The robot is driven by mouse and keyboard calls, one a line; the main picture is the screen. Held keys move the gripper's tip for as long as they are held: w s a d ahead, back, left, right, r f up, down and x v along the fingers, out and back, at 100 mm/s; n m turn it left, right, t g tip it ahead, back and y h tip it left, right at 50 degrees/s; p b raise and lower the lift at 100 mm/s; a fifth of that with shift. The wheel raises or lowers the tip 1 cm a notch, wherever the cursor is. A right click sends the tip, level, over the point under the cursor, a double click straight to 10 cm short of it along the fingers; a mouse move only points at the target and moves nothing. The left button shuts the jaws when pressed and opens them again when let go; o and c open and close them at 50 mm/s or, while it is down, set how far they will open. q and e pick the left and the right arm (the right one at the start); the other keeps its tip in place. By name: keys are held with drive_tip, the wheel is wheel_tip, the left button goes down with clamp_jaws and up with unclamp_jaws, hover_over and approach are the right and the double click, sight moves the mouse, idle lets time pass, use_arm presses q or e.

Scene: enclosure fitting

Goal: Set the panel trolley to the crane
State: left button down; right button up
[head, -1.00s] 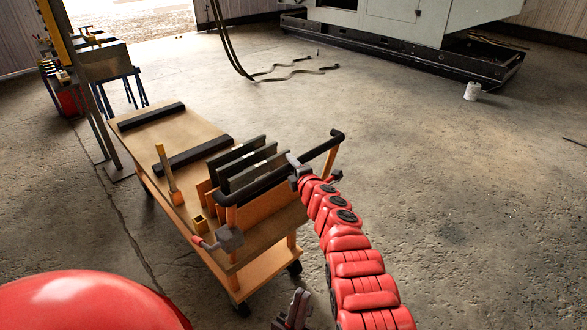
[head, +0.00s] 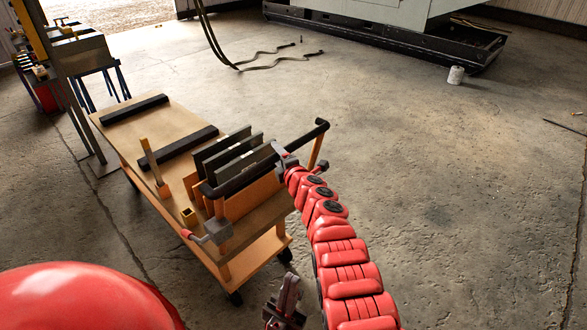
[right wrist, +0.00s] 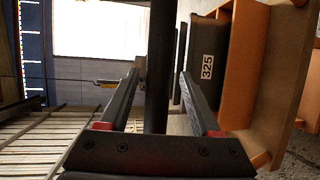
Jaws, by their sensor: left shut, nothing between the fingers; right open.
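The panel trolley (head: 158,122) is an orange-brown cart on castors, left of centre in the head view. Dark panels (head: 236,156) stand upright in slots near its handle end. My right gripper (head: 283,158) is at the black handle bar (head: 310,133). In the right wrist view the bar (right wrist: 160,60) runs between its open fingers (right wrist: 160,103), with gaps on both sides. My left gripper (head: 287,297) is shut and empty, low beside the trolley's near end. A yellow post (head: 30,22) at the upper left may be the crane; its top is out of view.
A small bench (head: 82,55) with tools stands by the post. The floor right of the trolley is clear.

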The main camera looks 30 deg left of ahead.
drive_tip(key=p+v, duration=1.3)
drive_tip(key=v, duration=0.4)
drive_tip(key=shift+r+p, duration=0.15)
drive_tip(key=shift+p, duration=0.15)
